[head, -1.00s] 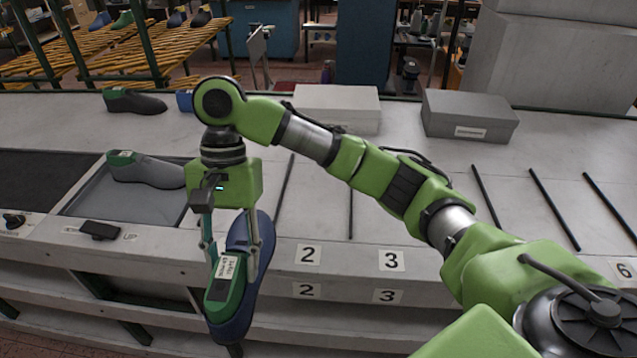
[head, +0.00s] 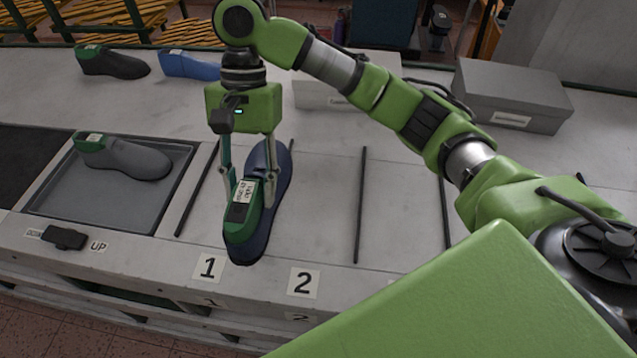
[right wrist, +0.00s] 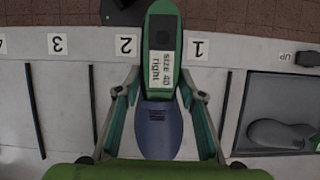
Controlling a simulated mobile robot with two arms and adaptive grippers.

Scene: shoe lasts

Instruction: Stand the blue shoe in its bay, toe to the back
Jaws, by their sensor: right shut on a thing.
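The blue shoe (head: 275,170), with a green top and a white label, is in my right gripper (head: 247,190). The gripper is shut on it, a finger on each side. The toe points to the back and the green heel end to the front edge. In the right wrist view the shoe (right wrist: 158,130) has a label reading "size 40 right". It appears held above the bench, over the line between bays 1 and 2, and hides most of the divider there. The number 1 plate (head: 208,267) and number 2 plate (head: 303,282) are on the front edge. My left gripper is out of view.
Thin black dividers (head: 361,205) separate the empty bays. A grey shoe (head: 125,158) lies in a sunken tray (head: 100,212) at the left. A dark shoe (head: 112,63), a brighter blue shoe (head: 190,65) and grey boxes (head: 512,95) stand behind.

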